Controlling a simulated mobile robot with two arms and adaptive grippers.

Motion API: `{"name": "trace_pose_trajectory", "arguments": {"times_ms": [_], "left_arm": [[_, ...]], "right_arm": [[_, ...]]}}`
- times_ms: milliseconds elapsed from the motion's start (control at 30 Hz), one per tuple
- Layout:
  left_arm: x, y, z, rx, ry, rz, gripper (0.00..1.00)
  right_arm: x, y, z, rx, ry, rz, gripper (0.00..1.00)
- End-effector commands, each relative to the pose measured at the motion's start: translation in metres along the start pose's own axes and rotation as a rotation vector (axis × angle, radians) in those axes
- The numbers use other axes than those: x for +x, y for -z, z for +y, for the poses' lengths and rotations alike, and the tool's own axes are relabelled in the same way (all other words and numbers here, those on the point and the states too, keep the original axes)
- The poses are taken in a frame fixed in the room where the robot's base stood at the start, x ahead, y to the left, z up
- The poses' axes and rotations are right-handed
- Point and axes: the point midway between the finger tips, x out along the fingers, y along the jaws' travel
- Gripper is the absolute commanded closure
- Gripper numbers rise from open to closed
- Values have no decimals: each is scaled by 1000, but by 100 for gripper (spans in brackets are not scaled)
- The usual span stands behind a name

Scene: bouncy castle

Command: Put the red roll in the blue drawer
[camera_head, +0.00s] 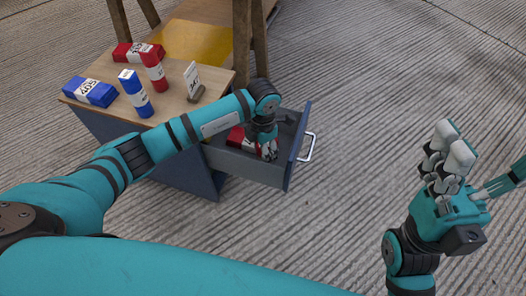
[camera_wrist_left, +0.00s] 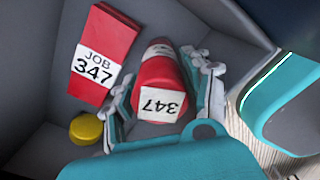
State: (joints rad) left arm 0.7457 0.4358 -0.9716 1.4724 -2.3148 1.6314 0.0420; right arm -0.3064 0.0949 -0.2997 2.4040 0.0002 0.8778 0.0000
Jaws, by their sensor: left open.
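The blue drawer (camera_head: 298,146) is pulled out of the cabinet; its inside is grey. My left gripper (camera_head: 268,150) is down inside it, with its fingers open on either side of a red roll (camera_wrist_left: 158,82) with a white 347 label, in the left wrist view. Whether the roll touches the drawer floor is hard to tell. Another red roll (camera_head: 154,70) stands upright on the cabinet top. My right gripper (camera_head: 449,155) is out to the right, away from the cabinet, with its fingers near each other and no object visible in it.
A red box (camera_wrist_left: 99,58) marked JOB 347 and a yellow round piece (camera_wrist_left: 86,129) lie in the drawer beside the roll. A blue box (camera_head: 90,91), blue roll (camera_head: 136,94), red box (camera_head: 136,52) and white card (camera_head: 192,77) are on the cabinet top. The floor right of the drawer is clear.

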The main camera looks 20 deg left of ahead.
Motion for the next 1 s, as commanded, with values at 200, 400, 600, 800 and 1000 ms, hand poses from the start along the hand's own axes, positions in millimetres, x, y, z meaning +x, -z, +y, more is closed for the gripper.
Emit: {"name": "trace_pose_trajectory", "arguments": {"times_ms": [200, 400, 600, 800, 1000], "left_arm": [[-55, -1, 1, 2, -2, -2, 49], [-86, 0, 0, 1, -2, -1, 49], [-97, 0, 0, 1, 0, 1, 49], [-98, 0, 0, 1, 0, 1, 49], [-97, 0, -2, 3, 6, -1, 49]], "right_arm": [[11, 5, 0, 3, -10, -29, 9], [22, 6, 0, 3, -9, -26, 9], [25, 7, 0, 3, -8, -26, 9], [24, 7, -1, 4, -8, -27, 9], [24, 7, -1, 4, -8, -26, 9]]}}
